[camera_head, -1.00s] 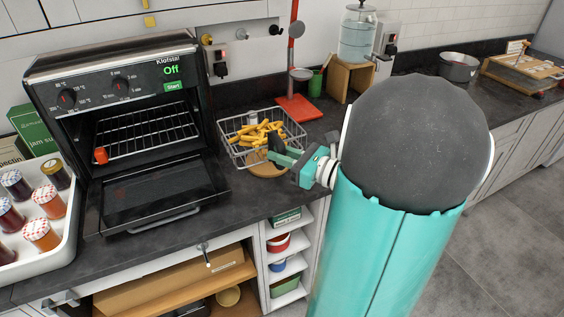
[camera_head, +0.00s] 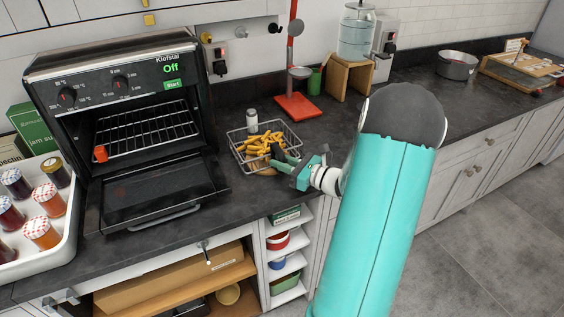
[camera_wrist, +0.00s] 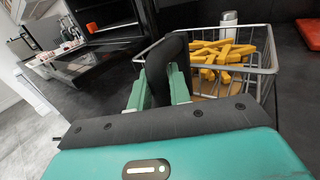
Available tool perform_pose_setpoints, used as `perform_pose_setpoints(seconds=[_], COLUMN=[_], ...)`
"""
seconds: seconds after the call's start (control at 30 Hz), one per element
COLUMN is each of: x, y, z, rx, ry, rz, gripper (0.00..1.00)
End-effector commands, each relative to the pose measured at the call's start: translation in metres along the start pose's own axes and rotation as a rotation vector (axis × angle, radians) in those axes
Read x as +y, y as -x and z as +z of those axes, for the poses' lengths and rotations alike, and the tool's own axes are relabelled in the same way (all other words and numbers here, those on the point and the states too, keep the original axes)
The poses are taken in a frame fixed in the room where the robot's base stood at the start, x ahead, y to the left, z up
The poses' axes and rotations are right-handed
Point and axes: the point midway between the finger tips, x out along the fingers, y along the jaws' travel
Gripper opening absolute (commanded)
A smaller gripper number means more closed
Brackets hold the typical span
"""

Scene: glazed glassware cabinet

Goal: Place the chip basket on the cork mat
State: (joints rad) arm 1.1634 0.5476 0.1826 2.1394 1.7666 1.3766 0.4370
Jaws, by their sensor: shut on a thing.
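The chip basket (camera_head: 241,152) is a wire basket holding yellow chips, near the middle of the counter. It also shows at the right in the wrist view (camera_wrist: 262,70). My gripper (camera_head: 282,156) is shut on its dark handle (camera_wrist: 166,72) at the basket's near right side. The cork mat (camera_head: 263,173) is tan and mostly hidden under the basket; only a small part shows at its near edge and through the wires. The basket is over the mat and low. I cannot tell whether it touches the mat.
A salt shaker (camera_head: 252,121) stands just behind the basket. The oven (camera_head: 120,120) is at left with its door down. A red stand (camera_head: 297,106) is behind at right. A tray of jars (camera_head: 68,225) is at far left. The counter right of the basket is clear.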

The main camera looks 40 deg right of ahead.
Motion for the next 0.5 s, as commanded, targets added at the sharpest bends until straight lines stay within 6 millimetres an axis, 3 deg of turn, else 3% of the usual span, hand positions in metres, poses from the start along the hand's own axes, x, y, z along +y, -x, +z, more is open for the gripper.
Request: perform_pose_setpoints(seconds=[0.27, 0.3, 0.4, 0.5], x=[-0.0001, 0.0, 0.0001, 0.0001], y=[-0.0001, 0.0, 0.0001, 0.0001], z=[-0.001, -0.0017, -0.0014, -0.0014], rx=[-0.002, -0.001, -0.001, -0.001], ry=[0.002, 0.001, 0.001, 0.001], rz=[0.0, 0.0, 0.0, 0.0], gripper=[0.0, 0.23, 0.41, 0.41])
